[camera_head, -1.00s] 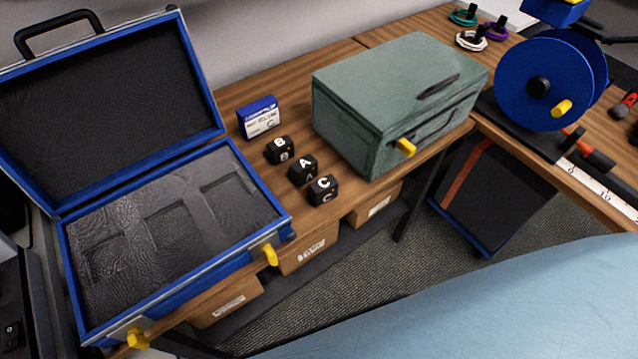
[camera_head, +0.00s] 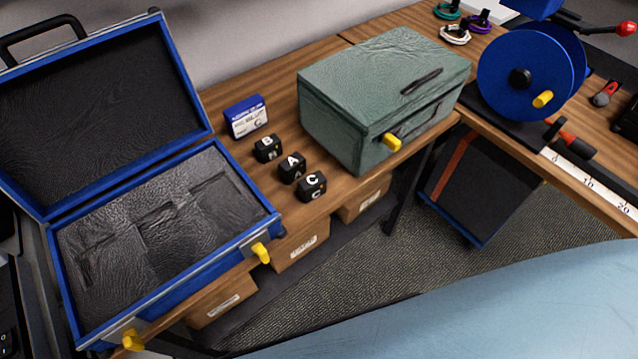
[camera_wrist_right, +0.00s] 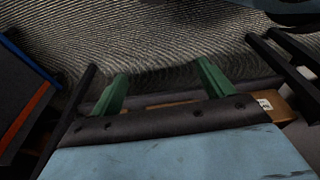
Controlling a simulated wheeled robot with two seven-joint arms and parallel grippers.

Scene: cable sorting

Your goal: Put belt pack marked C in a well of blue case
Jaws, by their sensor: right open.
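The belt pack marked C (camera_head: 312,186) is a small black block with white letters. It stands on the wooden bench at the front end of a short row, beside pack A (camera_head: 291,168) and pack B (camera_head: 267,149). The blue case (camera_head: 165,300) lies open to the left, its dark foam wells (camera_head: 185,228) looking empty and its lid (camera_head: 95,115) tilted back. My right gripper (camera_wrist_right: 160,88) shows green fingers spread apart with nothing between them, over the floor and away from the packs. My left gripper is outside these views.
A grey-green box (camera_head: 385,95) with a yellow latch stands right of the packs. A white and blue card (camera_head: 246,120) stands behind them. A blue reel (camera_head: 520,80) and cable coils (camera_head: 455,34) are farther right. Cardboard boxes (camera_head: 300,245) sit below the bench.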

